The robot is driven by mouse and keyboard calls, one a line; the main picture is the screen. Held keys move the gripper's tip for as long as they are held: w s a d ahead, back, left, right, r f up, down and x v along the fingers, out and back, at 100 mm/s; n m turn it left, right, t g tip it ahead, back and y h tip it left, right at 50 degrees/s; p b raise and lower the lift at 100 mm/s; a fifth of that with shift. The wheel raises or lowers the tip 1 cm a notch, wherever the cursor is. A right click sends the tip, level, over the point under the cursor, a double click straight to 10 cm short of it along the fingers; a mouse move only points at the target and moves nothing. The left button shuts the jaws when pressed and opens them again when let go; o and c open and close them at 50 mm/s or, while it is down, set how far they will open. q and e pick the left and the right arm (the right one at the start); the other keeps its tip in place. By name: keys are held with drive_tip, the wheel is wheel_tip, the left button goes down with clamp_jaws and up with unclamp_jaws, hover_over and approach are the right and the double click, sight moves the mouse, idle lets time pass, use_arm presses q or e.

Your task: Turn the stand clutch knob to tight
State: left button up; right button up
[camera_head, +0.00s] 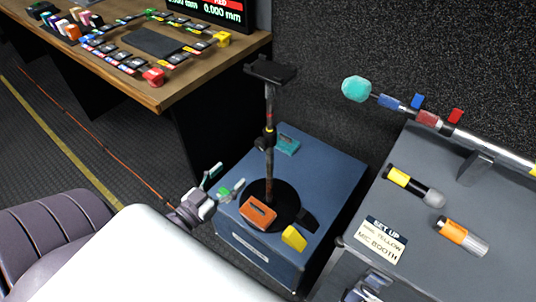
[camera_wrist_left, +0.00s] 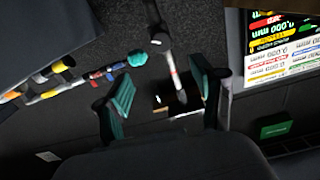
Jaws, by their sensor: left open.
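The stand (camera_head: 269,105) is a thin upright pole with a flat dark top plate and a round black base, on a blue-grey case. A dark clutch collar (camera_head: 269,136) sits partway up the pole, with a small knob (camera_head: 258,142) at its left; its setting is too small to read. My left gripper (camera_head: 221,183) is open and empty, left of the pole and lower than the collar, apart from both. In the left wrist view, the pole (camera_wrist_left: 173,70) shows beyond the gap between the teal-padded fingers of my left gripper (camera_wrist_left: 164,72). My right gripper (camera_head: 370,286) is partly visible at the bottom edge.
The blue case (camera_head: 255,247) carries orange, yellow and teal blocks around the base. A grey table (camera_head: 400,262) at right holds microphones, a sign (camera_head: 380,239) and a boom pole (camera_head: 478,142). A wooden desk (camera_head: 205,75) with coloured items stands at back left.

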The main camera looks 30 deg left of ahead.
use_arm(q)
approach(259, 146)
drive_tip(key=w, duration=0.7)
drive_tip(key=w+d+p, duration=0.1)
drive_tip(key=w, duration=0.1)
drive_tip(key=shift+w, duration=0.35)
use_arm(e)
drive_tip(key=shift+a+r, duration=0.2)
drive_tip(key=shift+r, duration=0.35)
use_arm(q)
drive_tip(key=c, duration=1.1)
drive_tip(key=shift+c, duration=0.2)
use_arm(e)
drive_tip(key=shift+a, duration=0.3)
